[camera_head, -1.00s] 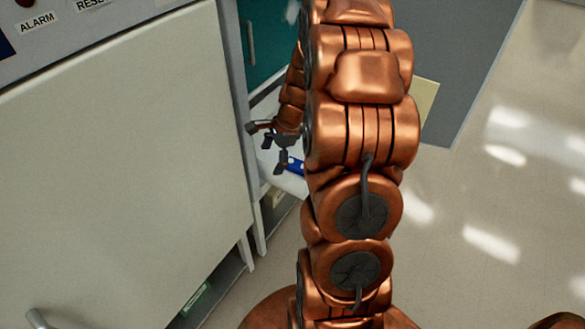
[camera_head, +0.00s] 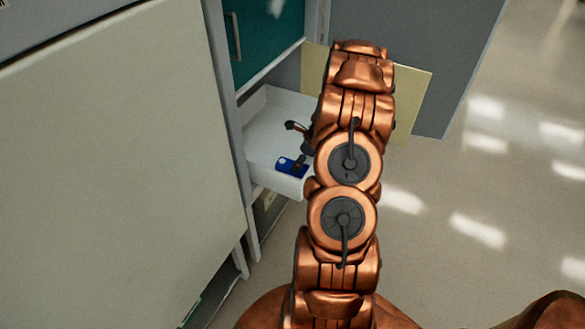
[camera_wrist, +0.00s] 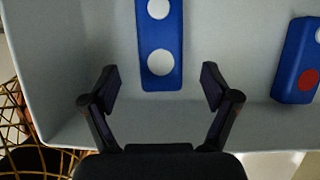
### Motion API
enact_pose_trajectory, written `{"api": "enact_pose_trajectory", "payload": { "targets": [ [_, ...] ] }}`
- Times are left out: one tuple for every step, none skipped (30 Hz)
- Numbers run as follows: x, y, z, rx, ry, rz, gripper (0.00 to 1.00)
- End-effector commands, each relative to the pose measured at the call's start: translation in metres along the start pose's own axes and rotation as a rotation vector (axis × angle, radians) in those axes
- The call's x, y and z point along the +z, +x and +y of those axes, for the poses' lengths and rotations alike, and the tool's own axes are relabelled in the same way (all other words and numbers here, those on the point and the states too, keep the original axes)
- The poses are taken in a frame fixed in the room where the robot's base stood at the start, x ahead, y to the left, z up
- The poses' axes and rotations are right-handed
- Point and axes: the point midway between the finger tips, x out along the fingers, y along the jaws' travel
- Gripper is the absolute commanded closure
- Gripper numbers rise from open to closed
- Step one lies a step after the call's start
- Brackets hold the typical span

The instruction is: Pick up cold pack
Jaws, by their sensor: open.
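In the wrist view, a blue block with two white round spots (camera_wrist: 161,42) lies in a white drawer (camera_wrist: 60,60). A second blue block with a red spot and a white spot (camera_wrist: 296,62) lies at the right. No label shows which one is the cold pack. My gripper (camera_wrist: 158,82) is open and empty, its fingers to either side of the near end of the white-spotted block and apart from it. In the head view, a blue block (camera_head: 289,167) shows near the drawer's front, beside my gripper (camera_head: 297,143); my arm hides part of the drawer.
The drawer walls (camera_head: 262,180) surround the blocks. A teal cabinet front (camera_head: 262,40) stands above the drawer. A large pale panel (camera_head: 110,160) fills the left. A yellowish board (camera_head: 415,95) is behind my arm. Floor (camera_head: 460,190) at the right is open.

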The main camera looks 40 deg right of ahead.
Motion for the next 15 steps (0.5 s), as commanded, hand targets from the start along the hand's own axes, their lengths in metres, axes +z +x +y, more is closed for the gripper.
{"api": "enact_pose_trajectory", "payload": {
  "targets": [
    [0.001, 0.003, 0.0, 0.0, -0.001, 0.0, 0.14],
    [0.001, 0.003, 0.0, -0.001, -0.002, 0.0, 0.14],
    [0.002, 0.005, 0.0, -0.001, -0.002, 0.0, 0.14],
    [0.002, 0.006, 0.0, -0.001, -0.003, 0.0, 0.14],
    [0.003, 0.008, -0.001, -0.001, -0.003, 0.0, 0.14],
    [0.005, 0.011, -0.001, -0.002, -0.004, 0.001, 0.14],
    [0.006, 0.014, -0.001, -0.002, -0.004, 0.001, 0.14],
    [0.007, 0.017, -0.001, -0.002, -0.003, 0.001, 0.14],
    [0.009, 0.021, -0.002, -0.002, -0.003, 0.001, 0.14],
    [0.01, 0.025, -0.002, -0.002, -0.002, 0.001, 0.14],
    [0.011, 0.029, -0.002, -0.001, -0.002, 0.001, 0.14],
    [0.012, 0.035, -0.001, 0.0, -0.002, 0.001, 0.14],
    [0.011, 0.039, -0.001, 0.001, -0.001, 0.001, 0.14],
    [0.011, 0.043, -0.001, 0.001, -0.001, 0.001, 0.14],
    [0.011, 0.046, -0.001, 0.001, 0.0, 0.001, 0.14]
  ]
}}
